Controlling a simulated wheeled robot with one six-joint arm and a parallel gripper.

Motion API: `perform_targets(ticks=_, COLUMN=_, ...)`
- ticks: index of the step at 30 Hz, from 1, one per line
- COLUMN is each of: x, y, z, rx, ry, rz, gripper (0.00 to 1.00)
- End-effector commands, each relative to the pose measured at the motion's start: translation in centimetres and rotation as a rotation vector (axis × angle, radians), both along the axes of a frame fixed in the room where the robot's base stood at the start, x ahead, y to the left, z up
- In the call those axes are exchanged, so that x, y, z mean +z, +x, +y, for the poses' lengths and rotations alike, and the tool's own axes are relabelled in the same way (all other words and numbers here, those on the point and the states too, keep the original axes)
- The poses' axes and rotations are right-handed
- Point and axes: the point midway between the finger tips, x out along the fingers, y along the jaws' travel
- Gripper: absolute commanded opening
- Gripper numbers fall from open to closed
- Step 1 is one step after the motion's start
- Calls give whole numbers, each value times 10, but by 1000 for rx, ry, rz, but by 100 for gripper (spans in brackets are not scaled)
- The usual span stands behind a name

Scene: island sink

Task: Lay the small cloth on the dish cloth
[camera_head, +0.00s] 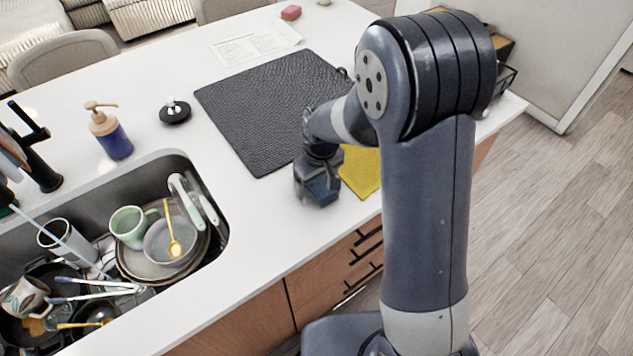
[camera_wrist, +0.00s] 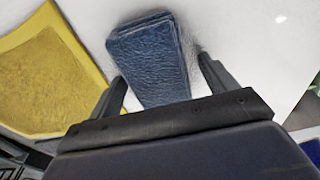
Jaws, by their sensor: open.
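A small dark blue folded cloth (camera_wrist: 150,60) lies on the white counter between the two fingers of my gripper (camera_wrist: 162,85) in the wrist view. The fingers are open, one on each side of it, with gaps. A yellow cloth (camera_wrist: 45,75), which looks like the dish cloth, lies flat to the left in the wrist view. In the head view the yellow cloth (camera_head: 363,172) is partly hidden by my arm. There, the blue cloth (camera_head: 322,191) shows at the counter's front edge, just below my gripper (camera_head: 315,178).
A large black textured mat (camera_head: 265,105) lies behind my gripper. The sink (camera_head: 215,235) at left holds plates, a mug and utensils. A soap bottle (camera_head: 112,135) and a black stopper (camera_head: 175,111) stand behind it. Papers (camera_head: 255,45) lie at the back.

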Motion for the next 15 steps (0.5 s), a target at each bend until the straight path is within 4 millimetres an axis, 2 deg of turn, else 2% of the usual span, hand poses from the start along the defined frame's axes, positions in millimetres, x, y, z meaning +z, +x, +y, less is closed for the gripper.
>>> perform_targets(ticks=5, x=0, y=0, z=0, rx=0, ry=0, rz=0, gripper=78)
perform_targets(ticks=15, x=0, y=0, z=0, rx=0, ry=0, rz=0, gripper=51)
